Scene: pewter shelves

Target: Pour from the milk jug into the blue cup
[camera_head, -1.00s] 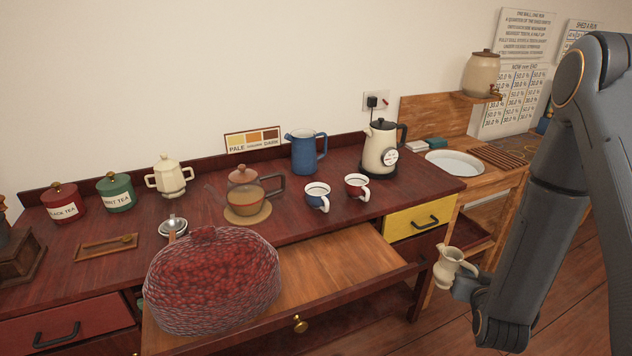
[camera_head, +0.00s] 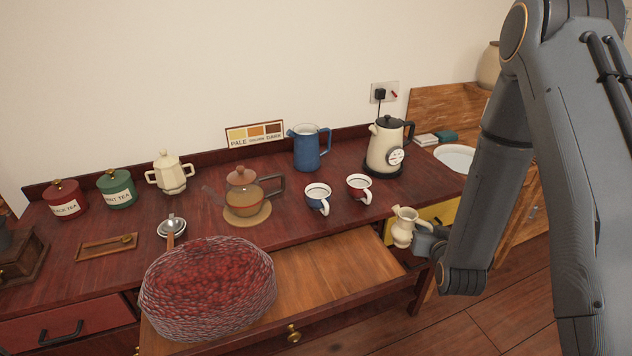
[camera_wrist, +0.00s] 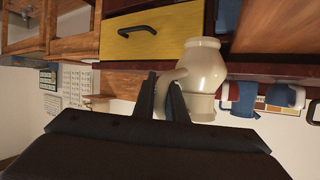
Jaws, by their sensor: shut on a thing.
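The cream milk jug (camera_head: 403,228) is held upright in front of the yellow drawer, to the right of the pulled-out wooden drawer. My gripper (camera_head: 424,240) is shut on its handle side, from the right. In the wrist view, which is upside down, the jug (camera_wrist: 204,72) shows large, with my gripper's fingers (camera_wrist: 168,92) at its handle. The blue cup (camera_head: 318,196), white inside, stands upright on the dark red counter, left of and farther back than the jug. The jug and the cup are apart. The jug's contents cannot be seen.
A red cup (camera_head: 359,188) stands just right of the blue cup. A blue pitcher (camera_head: 307,148) and a cream kettle (camera_head: 385,150) stand behind. A glass teapot (camera_head: 243,196) is to the left. A mesh dome (camera_head: 208,290) covers red fruit on the open drawer (camera_head: 335,270).

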